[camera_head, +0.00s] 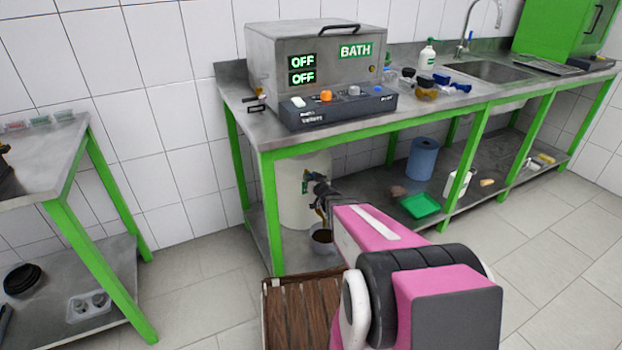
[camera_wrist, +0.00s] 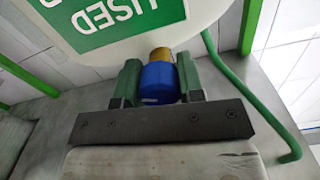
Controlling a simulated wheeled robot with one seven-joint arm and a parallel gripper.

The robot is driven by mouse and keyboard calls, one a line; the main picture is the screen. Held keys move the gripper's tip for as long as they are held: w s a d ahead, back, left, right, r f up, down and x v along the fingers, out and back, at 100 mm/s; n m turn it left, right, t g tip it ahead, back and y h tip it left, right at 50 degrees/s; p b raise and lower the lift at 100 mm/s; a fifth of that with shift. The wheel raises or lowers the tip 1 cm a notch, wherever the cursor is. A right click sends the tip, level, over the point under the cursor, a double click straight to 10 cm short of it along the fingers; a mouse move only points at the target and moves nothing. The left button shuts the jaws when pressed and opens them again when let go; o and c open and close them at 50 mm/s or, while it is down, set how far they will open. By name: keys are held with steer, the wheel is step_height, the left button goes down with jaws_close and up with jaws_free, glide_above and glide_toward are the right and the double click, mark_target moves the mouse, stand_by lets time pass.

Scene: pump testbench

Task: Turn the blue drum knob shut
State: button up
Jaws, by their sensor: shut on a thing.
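The blue drum knob (camera_wrist: 158,84) sits between the two green fingers of my gripper (camera_wrist: 159,76) in the wrist view. My gripper is shut on it. A brass-coloured neck (camera_wrist: 160,54) joins the knob to the pale drum (camera_wrist: 190,18), which bears a green label (camera_wrist: 105,18) reading "USED". In the head view the drum (camera_head: 296,205) stands under the bench, and my gripper (camera_head: 318,188) reaches its front. The knob is hidden there. A brown streak (camera_head: 321,215) shows below the gripper, above a small grey pot (camera_head: 322,240) with dark contents.
A wooden slatted crate or pallet (camera_head: 300,310) lies on the floor before the drum. Green bench legs (camera_head: 266,215) flank the space. A blue roll (camera_head: 422,158) and green tray (camera_head: 420,206) sit on the lower shelf. A bath unit (camera_head: 310,75) stands above; a side table (camera_head: 45,160) is left.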

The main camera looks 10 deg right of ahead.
steer(key=n, duration=1)
steer(key=shift+n, duration=0.4)
steer(key=n, duration=1.1)
steer(key=shift+f, duration=0.1)
steer(key=o, duration=0.9)
steer(key=shift+s, duration=0.1)
